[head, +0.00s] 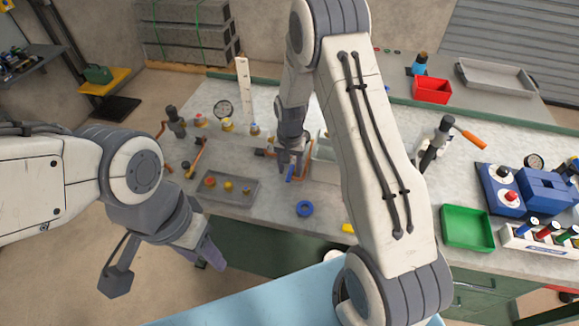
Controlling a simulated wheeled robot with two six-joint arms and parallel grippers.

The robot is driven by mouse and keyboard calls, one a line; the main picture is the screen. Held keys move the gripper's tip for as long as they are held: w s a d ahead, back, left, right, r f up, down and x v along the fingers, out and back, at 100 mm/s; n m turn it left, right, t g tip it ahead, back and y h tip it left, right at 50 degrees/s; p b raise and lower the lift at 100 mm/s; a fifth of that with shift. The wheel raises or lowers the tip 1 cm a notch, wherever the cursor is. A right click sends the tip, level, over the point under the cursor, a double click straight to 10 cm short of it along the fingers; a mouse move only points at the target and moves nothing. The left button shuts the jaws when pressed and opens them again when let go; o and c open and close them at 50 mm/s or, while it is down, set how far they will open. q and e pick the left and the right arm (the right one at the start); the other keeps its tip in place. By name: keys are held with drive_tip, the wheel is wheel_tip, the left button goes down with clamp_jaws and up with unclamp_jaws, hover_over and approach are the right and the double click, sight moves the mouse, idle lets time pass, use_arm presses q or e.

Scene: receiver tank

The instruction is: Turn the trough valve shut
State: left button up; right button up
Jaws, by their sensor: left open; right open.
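My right gripper (291,160) points down over the middle of the bench, close to a small blue part (289,174) that may be a valve handle. An orange-brown piece (306,168) and a pale trough-like container (325,160) are beside it. My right arm hides part of that area, so I cannot tell whether the gripper touches the blue part or how the handle is turned. The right gripper is open. My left gripper (208,256) is open and hangs off the bench's front edge, away from the fittings.
A grey tray (230,197) with small fittings lies left of a blue ring (304,208) on the bench. Upright fittings, one with an orange lever (471,139), stand at both sides. A green bin (467,228) and a blue device (545,190) fill the right.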

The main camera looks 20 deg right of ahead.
clamp_jaws()
idle(1.4)
